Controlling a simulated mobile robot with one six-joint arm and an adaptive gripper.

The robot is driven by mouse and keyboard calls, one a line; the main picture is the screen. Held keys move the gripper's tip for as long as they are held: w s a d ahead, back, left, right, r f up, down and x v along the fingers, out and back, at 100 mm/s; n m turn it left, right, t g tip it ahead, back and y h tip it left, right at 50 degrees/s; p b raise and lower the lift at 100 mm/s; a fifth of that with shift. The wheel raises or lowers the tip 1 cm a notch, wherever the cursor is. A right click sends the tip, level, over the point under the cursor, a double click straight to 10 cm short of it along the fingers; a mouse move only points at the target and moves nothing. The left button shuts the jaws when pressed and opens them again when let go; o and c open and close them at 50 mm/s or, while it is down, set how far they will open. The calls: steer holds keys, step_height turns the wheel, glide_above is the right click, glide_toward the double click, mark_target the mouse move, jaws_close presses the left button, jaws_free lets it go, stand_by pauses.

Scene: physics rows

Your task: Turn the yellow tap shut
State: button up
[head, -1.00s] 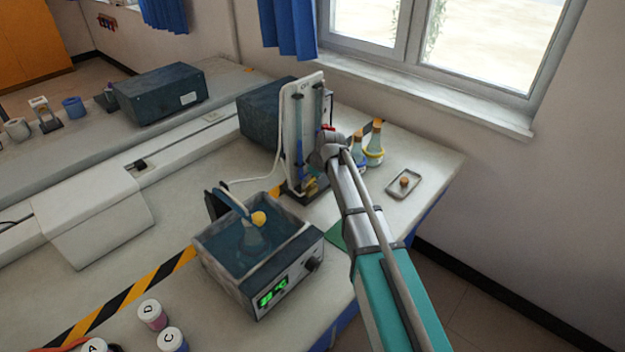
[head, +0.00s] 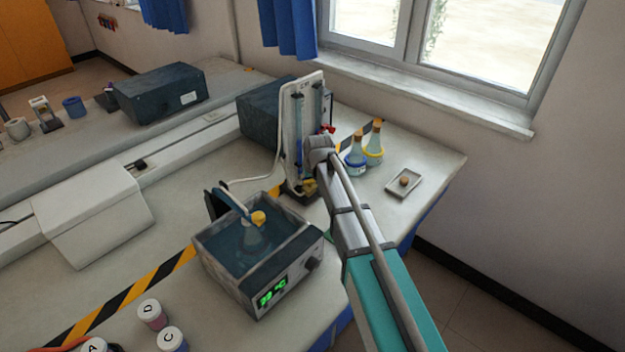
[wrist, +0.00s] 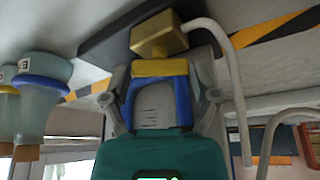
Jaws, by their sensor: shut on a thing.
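The yellow tap (head: 310,185) shows low on the white panel stand (head: 291,120), partly hidden by my arm in the head view. In the wrist view its blocky yellow body (wrist: 159,33) is just beyond my fingertips, with a pale hose curving off to the right. My gripper (wrist: 160,70) is at the tap and shut on it. The exact contact between fingers and handle is hard to make out. In the head view the fingers are mostly hidden behind my wrist.
Two stoppered flasks (head: 356,160) stand right of the stand, close to my arm. A small tray (head: 404,183) lies farther right. A water bath (head: 262,250) with a flask in it stands in front. A red tap (head: 329,129) is higher on the panel.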

steer(key=shift+a+m, duration=0.15)
steer(key=shift+m, duration=0.65)
steer(key=o, duration=1)
steer(key=shift+s+d+h, duration=0.2)
steer(key=shift+d+h, duration=0.1)
steer(key=shift+d, duration=0.05)
steer(key=c, duration=0.5)
steer(key=shift+m+g+h, duration=0.4)
steer(key=shift+m+g, duration=0.4)
steer(key=shift+g, duration=0.1)
steer(key=s+d, duration=0.8)
steer(key=d, duration=0.1)
steer(key=s+d+f, duration=0.1)
steer(key=s+d, duration=0.3)
steer(key=shift+d, duration=0.4)
steer(key=shift+c, duration=1.2)
steer(key=s+d+m+g, duration=0.1)
steer(key=s+d+g, duration=0.1)
steer(key=s+d, duration=0.7)
steer(key=s, duration=0.4)
steer(key=shift+s+d+f, duration=0.15)
steer(key=shift+d+f, duration=0.1)
